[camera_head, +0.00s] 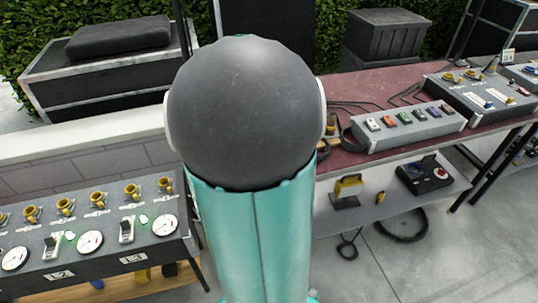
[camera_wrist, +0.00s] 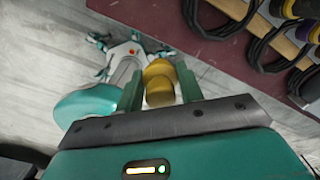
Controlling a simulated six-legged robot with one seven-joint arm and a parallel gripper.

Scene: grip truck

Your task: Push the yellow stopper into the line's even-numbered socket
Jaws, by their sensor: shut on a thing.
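In the wrist view, my gripper (camera_wrist: 160,82) is shut on the yellow stopper (camera_wrist: 160,84), a short rounded piece between its two dark green fingers. The stopper is clear of the floor seen behind it. In the head view, my grey and teal arm fills the middle and hides my gripper and the stopper. A dark panel (camera_head: 88,268) at the lower left carries a row of yellow fittings (camera_head: 97,200), white gauges and switches. Two white labels on its front edge seem to read 2 and 3. I cannot tell which opening is the even-numbered socket.
A dark red table (camera_head: 345,88) at the right bears a grey box with coloured switches (camera_head: 408,127) and a larger control box (camera_head: 478,94). Its lower shelf holds a black device (camera_head: 428,176). Cables (camera_wrist: 262,40) lie at the wrist view's upper right. Black cases stand behind.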

